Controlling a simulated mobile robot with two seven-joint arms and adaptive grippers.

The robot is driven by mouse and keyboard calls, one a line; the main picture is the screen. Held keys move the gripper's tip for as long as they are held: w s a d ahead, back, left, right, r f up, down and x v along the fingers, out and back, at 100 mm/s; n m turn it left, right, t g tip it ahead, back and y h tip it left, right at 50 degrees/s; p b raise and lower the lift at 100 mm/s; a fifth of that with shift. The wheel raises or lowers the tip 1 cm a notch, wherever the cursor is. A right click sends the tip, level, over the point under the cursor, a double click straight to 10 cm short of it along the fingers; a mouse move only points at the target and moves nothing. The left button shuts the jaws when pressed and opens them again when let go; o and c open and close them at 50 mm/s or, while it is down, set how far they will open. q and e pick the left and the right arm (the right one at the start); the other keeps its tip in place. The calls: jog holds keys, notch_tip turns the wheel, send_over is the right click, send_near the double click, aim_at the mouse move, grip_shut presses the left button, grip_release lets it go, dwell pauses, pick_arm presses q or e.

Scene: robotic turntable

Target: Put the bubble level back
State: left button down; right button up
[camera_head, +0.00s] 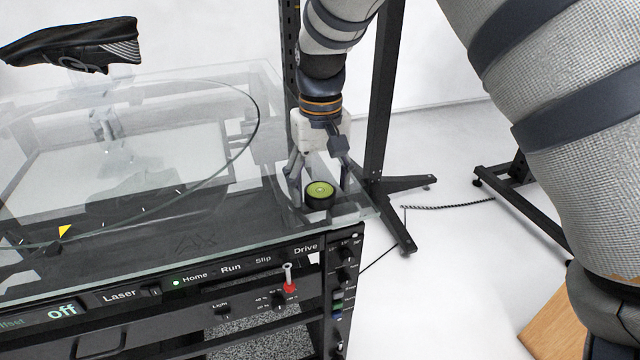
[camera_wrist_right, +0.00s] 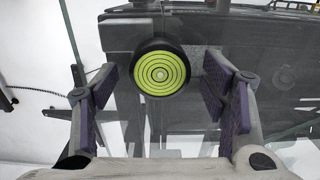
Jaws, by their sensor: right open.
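The bubble level (camera_head: 320,194) is a small round black puck with a yellow-green top. It sits on the glass top (camera_head: 215,215) near its front right corner. My right gripper (camera_head: 312,190) is at that corner with its fingers pointing down by the level. In the right wrist view the level (camera_wrist_right: 160,73) shows its ringed green face between and just beyond the open fingers (camera_wrist_right: 165,100), with a gap on both sides. My left gripper is not in view.
A black shoe (camera_head: 80,45) is at the upper left, above the round glass turntable (camera_head: 130,150). A control panel (camera_head: 200,285) with knobs and a red-based switch runs below the glass edge. Black stand legs (camera_head: 400,200) and a cable stand on the white floor at right.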

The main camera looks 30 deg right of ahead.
aim_at(320, 189)
notch_tip(320, 189, up, 12)
